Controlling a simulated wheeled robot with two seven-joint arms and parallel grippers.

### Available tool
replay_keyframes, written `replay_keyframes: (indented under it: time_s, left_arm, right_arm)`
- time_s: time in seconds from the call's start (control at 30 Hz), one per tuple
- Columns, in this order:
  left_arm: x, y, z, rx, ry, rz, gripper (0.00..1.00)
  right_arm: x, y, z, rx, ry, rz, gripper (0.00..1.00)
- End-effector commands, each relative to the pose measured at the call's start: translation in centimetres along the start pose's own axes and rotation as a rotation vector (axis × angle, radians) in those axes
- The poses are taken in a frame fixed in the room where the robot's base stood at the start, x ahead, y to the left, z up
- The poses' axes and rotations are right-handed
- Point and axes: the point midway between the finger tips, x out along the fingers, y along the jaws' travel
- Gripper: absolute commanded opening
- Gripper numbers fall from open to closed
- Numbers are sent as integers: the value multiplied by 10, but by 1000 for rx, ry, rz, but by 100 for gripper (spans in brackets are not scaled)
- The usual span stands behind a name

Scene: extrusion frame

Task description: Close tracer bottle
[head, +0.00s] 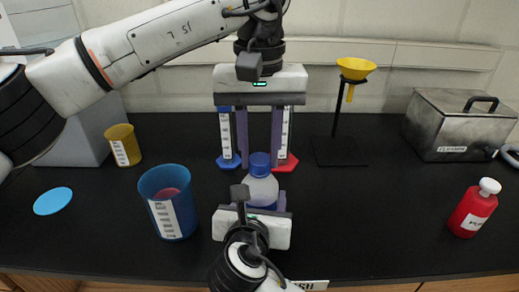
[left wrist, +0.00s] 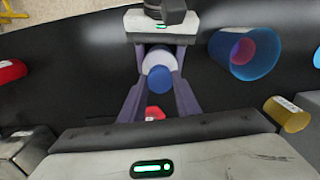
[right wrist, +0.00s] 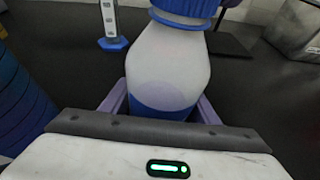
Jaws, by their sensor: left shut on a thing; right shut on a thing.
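A clear bottle (head: 261,189) with blue liquid stands upright near the middle front of the bench. My right gripper (head: 258,205) is shut around its body; the bottle also fills the right wrist view (right wrist: 168,65). A blue cap (head: 260,160) sits at the top of the bottle, over its neck, also seen in the right wrist view (right wrist: 186,8). My left gripper (head: 259,155) reaches down from above and is shut on the cap, which shows between its fingers in the left wrist view (left wrist: 161,79). I cannot tell how tightly the cap sits.
A blue beaker (head: 168,215) stands close left of the bottle, with a yellow cup (head: 123,145) and a blue disc (head: 53,201) farther left. Blue and red-based cylinders (head: 285,163) stand behind. A funnel stand (head: 340,150), metal bath (head: 450,128) and red bottle (head: 472,212) are right.

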Motion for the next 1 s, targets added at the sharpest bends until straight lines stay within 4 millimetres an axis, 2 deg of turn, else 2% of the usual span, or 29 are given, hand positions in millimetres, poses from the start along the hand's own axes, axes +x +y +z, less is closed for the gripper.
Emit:
replay_keyframes:
  time_s: [0.2, 0.4, 0.53, 0.77, 0.8, 0.9, 1.0]
  left_arm:
    - [0, 0, 0, 491, 0, 1, 9]
    - [0, 1, 0, 787, 1, 1, 9]
    - [0, 1, 0, 848, 1, 1, 9]
    - [0, 1, 0, 850, 1, 1, 9]
    - [0, 1, 0, 850, 1, 1, 31]
    - [0, 1, 0, 849, 1, 1, 48]
    - [0, 0, 0, 849, 1, 1, 48]
  right_arm:
    - [0, 0, -1, 0, 2, -1, 0]
    - [0, 0, -1, 0, 2, -1, 0]
    - [0, 0, -1, -1, 2, -1, 0]
    - [0, 0, -1, -1, 2, -2, 0]
    - [0, 0, -1, -1, 2, -2, 0]
    - [0, 0, -1, -1, 2, -2, 0]
    - [0, 0, -1, -1, 2, -1, 0]
